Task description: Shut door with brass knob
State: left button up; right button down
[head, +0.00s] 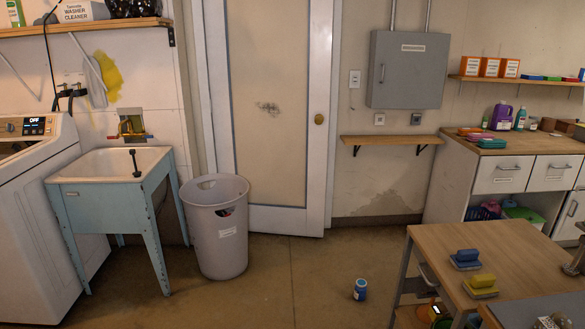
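The door (270,150) is a pale panel with blue-grey edging, near the middle of the head view. Its brass knob (319,119) is on the right side. The door's right edge seems to stand out from the wall, with its bottom corner lower in the picture than the baseboard beside it. It looks ajar towards me, but I cannot tell by how much. Neither of my grippers shows clearly in this view.
A grey bin (218,228) stands before the door's lower left, beside a blue sink (110,163). A small blue can (360,290) is on the floor. A wooden table (500,240) with sponges fills the lower right. Floor before the door's right side is clear.

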aim_at(269, 61)
jog(key=i+u, duration=0.25)
jog(key=i, duration=1.2)
jog(key=i+l, duration=0.1)
jog(key=i, duration=0.6)
jog(key=i+l, duration=0.1)
jog(key=i, duration=0.6)
jog(key=i+l+u, duration=0.15)
jog(key=i, duration=0.3)
jog(key=i+l+u, duration=0.1)
jog(key=i+l, duration=0.35)
